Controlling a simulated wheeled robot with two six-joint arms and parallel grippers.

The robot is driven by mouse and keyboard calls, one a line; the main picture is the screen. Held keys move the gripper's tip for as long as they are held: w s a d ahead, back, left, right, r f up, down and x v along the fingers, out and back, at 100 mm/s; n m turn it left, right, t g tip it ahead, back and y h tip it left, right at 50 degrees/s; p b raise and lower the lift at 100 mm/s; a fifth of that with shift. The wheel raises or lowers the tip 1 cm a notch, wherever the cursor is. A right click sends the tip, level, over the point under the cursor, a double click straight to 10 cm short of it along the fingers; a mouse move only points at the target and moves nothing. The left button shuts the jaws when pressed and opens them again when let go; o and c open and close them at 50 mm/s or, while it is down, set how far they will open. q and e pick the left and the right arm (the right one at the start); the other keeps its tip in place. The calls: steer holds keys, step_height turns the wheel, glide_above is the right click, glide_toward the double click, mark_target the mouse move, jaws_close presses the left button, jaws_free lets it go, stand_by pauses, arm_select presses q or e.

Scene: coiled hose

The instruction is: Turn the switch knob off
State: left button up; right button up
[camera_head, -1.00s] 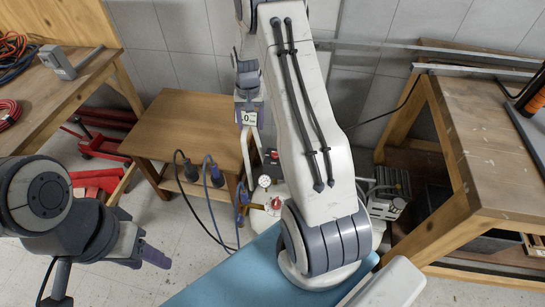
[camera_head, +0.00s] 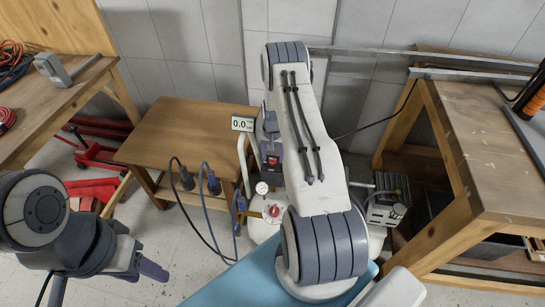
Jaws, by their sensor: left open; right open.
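A white machine stands on the floor at the centre. It has a small display reading 0.0 (camera_head: 242,124), a round gauge (camera_head: 262,188) and a red knob (camera_head: 274,211). A small red switch-like part (camera_head: 273,161) shows higher up, just below my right gripper (camera_head: 271,150). I cannot tell whether the gripper touches it. My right gripper is open, pointing down, partly hidden by its own pale arm. The arm also hides part of the machine. My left gripper (camera_head: 152,269) is open and empty over the floor at lower left, well away from the machine.
A small wooden table (camera_head: 180,130) stands left of the machine, with plugs and cables (camera_head: 208,180) hanging at its front. A wooden workbench (camera_head: 490,140) stands at right. A grey box-shaped device (camera_head: 386,200) sits between. Red tools lie on the left floor.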

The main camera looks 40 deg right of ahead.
steer(key=shift+f, duration=0.15)
jaws_close()
